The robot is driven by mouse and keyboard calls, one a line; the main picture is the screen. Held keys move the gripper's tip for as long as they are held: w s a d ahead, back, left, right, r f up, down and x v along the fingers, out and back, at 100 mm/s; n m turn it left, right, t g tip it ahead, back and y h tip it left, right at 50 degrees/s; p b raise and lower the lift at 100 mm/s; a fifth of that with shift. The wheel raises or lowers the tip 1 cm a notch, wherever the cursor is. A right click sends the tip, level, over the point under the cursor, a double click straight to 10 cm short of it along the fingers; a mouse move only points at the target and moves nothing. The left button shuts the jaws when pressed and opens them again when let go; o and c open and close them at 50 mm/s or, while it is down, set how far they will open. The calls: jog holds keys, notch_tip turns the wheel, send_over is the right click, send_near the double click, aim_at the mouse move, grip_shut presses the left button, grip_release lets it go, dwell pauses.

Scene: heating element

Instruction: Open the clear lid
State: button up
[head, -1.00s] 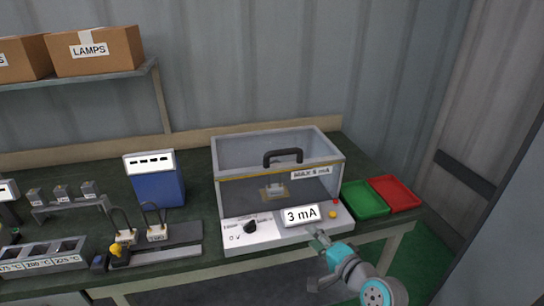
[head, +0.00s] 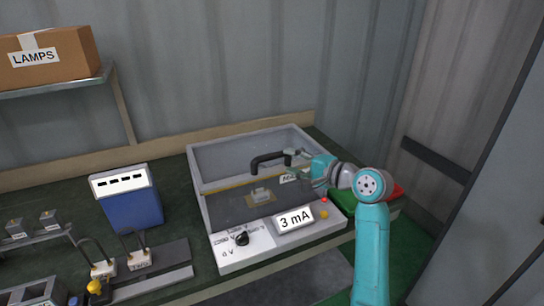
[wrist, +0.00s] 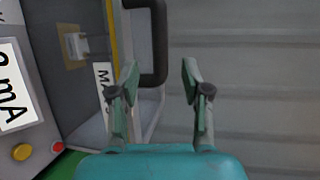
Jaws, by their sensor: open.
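The clear lid (head: 231,157) lies shut on a grey test box, with a yellow strip along its front edge. Its black arched handle (head: 270,158) rises from the lid and also shows in the wrist view (wrist: 160,45). My gripper (head: 302,164) is open and empty at the right end of the handle.
The box's front panel has a black knob (head: 242,239), a "3 mA" display (head: 294,219), and red and yellow buttons. Green (head: 343,201) and red trays stand at the right, partly behind my arm. A blue meter (head: 132,203) stands left. A wall is close behind.

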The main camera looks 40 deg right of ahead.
aim_at(276, 157)
jog(key=x, duration=0.7)
jog(key=shift+w, duration=0.3)
grip_shut()
